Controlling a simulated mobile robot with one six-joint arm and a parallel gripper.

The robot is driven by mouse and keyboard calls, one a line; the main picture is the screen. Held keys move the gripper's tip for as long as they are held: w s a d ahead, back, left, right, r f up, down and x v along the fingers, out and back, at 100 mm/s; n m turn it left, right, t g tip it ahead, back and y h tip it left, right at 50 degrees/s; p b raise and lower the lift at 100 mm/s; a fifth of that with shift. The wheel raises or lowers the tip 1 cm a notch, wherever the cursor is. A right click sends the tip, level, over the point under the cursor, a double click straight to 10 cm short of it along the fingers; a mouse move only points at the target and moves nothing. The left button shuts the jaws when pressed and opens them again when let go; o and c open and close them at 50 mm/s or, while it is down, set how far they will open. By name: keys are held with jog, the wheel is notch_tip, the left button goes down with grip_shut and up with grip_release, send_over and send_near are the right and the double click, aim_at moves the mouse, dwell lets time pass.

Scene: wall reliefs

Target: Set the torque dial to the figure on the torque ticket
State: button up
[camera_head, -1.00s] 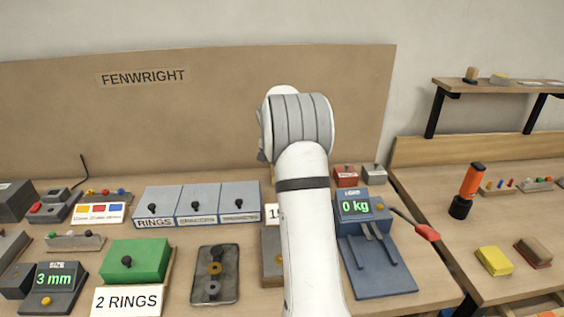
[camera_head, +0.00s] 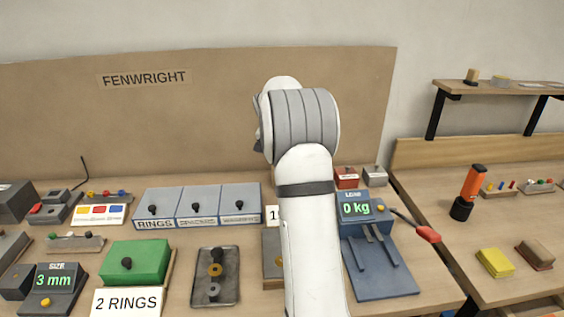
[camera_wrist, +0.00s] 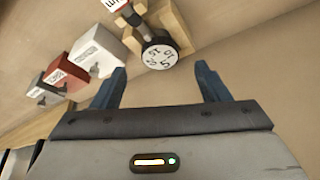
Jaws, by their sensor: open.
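A round white dial face (camera_wrist: 160,57) with black figures, among them 5 and 10, shows in the wrist view. It sits at the end of a dark shaft on a wooden holder (camera_wrist: 178,22). My gripper (camera_wrist: 161,76) is open and empty, with its two blue fingers apart. The dial lies beyond the fingertips, roughly midway between them. I cannot tell its exact setting. In the head view my arm hides the gripper and the dial. A white card (camera_head: 272,215) starting with "1" is partly hidden behind my arm; I cannot tell whether it is the torque ticket.
White (camera_wrist: 97,52), red (camera_wrist: 66,77) and grey boxes stand left of the dial in the wrist view. In the head view, a blue scale (camera_head: 380,265) reads 0 kg right of my arm. Labelled bins (camera_head: 197,205) and a "2 RINGS" card (camera_head: 127,302) stand to the left.

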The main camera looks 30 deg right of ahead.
jog(key=v, duration=0.3)
dwell(0.5)
jog(key=s+a+r+n+y, duration=0.1)
jog(key=s+a+r+n, duration=0.15)
jog(key=s+a, duration=0.55)
jog(key=s+a+r+n+y, duration=0.1)
jog(key=s+a+n, duration=0.2)
jog(key=s+a, duration=0.55)
jog(key=s+a+f+n, duration=0.2)
jog(key=s+a, duration=0.3)
jog(key=s, duration=0.3)
jog(key=s+a+f+n+y, duration=0.1)
jog(key=s+a+f+n, duration=0.2)
jog(key=s+a, duration=0.3)
jog(key=s, duration=0.3)
jog(key=shift+s+a+y, duration=0.25)
jog(key=shift+s+y, duration=0.05)
